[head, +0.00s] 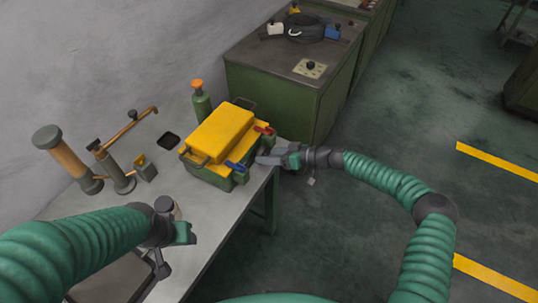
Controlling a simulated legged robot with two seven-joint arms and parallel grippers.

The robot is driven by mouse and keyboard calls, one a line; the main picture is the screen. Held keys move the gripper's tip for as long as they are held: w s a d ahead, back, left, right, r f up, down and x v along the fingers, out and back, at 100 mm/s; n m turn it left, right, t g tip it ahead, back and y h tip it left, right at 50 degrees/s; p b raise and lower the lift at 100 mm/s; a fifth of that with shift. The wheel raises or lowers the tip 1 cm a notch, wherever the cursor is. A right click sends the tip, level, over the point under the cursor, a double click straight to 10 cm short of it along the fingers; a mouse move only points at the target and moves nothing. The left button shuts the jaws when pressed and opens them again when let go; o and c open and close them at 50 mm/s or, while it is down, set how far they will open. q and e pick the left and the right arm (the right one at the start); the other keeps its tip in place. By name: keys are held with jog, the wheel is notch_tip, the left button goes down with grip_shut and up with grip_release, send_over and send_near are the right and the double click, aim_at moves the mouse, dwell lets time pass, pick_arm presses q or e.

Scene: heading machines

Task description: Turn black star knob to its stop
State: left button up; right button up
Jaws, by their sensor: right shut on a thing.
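A yellow-topped green machine (222,132) sits at the right end of the grey bench, with a blue lever (238,166) and a red lever (264,130) on its right side. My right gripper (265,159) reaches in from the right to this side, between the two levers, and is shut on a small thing. The fingers hide most of it; it appears to be the black star knob, but its shape and angle cannot be made out. My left gripper (172,254) hangs over the front of the bench, away from the machine; its jaw opening is unclear.
The bench (205,222) also holds a green bottle with an orange cap (202,104), a brown-handled post (68,158) and a lever press (116,172). A green cabinet (280,92) behind carries a black knob on a plate (310,68) and a coiled cable (305,28). The floor at right is clear.

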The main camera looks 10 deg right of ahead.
jog(key=shift+a, duration=0.15)
jog(key=c, duration=0.4)
jog(key=shift+f, duration=0.1)
pick_arm(q)
jog(key=b+x, duration=0.2)
jog(key=s+b+x, duration=0.1)
jog(key=b+x, duration=0.5)
jog(key=shift+s+f, duration=0.15)
jog(key=shift+s, duration=0.2)
pick_arm(e)
jog(key=m, duration=0.1)
jog(key=f+m+g+y, duration=0.1)
jog(key=m, duration=0.1)
jog(key=shift+w+d+y, duration=0.15)
jog(key=shift+d+y, duration=0.05)
jog(key=shift+y, duration=0.1)
pick_arm(q)
jog(key=shift+f+b, duration=0.3)
pick_arm(e)
jog(key=shift+r+m+g, duration=0.1)
jog(key=shift+m+g, duration=0.2)
jog(key=shift+r+y, duration=0.15)
jog(key=shift+y, duration=0.15)
jog(key=shift+r, duration=0.15)
jog(key=o, duration=1.4)
jog(key=shift+c, duration=0.2)
